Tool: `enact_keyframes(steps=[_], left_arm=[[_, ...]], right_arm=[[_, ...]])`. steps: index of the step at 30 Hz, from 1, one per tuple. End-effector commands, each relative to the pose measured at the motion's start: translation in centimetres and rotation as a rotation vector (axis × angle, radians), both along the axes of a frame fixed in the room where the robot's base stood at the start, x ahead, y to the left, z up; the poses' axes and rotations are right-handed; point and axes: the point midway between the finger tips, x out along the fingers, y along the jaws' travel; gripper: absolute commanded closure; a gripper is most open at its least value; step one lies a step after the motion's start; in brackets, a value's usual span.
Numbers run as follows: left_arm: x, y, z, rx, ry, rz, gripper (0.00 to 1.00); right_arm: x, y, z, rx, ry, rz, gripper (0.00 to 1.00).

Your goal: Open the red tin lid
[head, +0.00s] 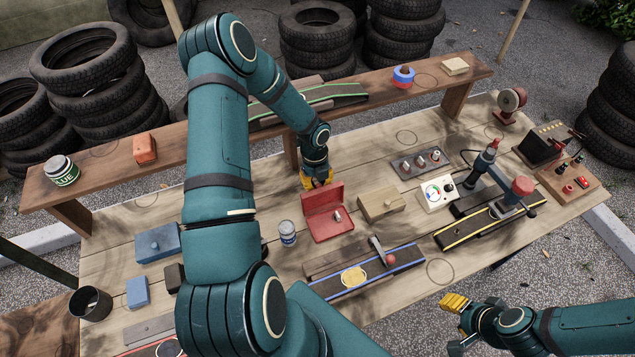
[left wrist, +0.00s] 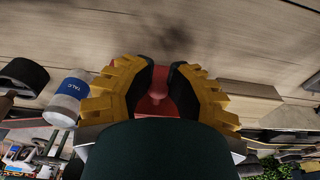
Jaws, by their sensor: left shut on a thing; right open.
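The red tin (head: 332,229) stands on the middle of the workbench. Its red lid (head: 323,196) is raised at the back, and a small grey item shows at the tin's front right. My left gripper (head: 317,182) is behind the raised lid, shut on its knob. In the left wrist view the red knob (left wrist: 158,85) sits between the two yellow-backed fingers, with red lid surface behind it; my own gripper body hides the lower part. My right gripper (head: 456,304) is open and empty, off the bench's front edge at the lower right.
A talc can (head: 288,233) stands left of the tin, and a tan box (head: 381,204) close on its right. A blue-edged track (head: 366,273) lies in front. The raised shelf (head: 230,133) runs behind. My left arm hides part of the bench's left side.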

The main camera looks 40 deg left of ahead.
Motion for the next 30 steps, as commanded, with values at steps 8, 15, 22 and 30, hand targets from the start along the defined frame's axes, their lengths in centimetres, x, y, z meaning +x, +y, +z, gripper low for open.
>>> enact_keyframes(steps=[8, 15, 22, 30], left_arm=[[-0.4, -0.3, -0.2, -0.006, 0.012, -0.001, 1.0], [-0.2, -0.2, -0.1, -0.004, 0.006, -0.001, 0.51], [-0.2, -0.3, 0.2, -0.002, 0.003, -0.001, 0.51], [-1.5, -3.0, 1.8, 0.0, 0.002, -0.005, 0.51]], right_arm=[[0.0, 0.0, 0.0, 0.0, 0.0, 0.0, 0.53], [0.0, 0.0, 0.0, 0.0, 0.0, 0.0, 0.53], [0.0, 0.0, 0.1, 0.0, 0.0, 0.0, 0.53], [0.0, 0.0, 0.3, 0.0, 0.0, 0.0, 0.53]])
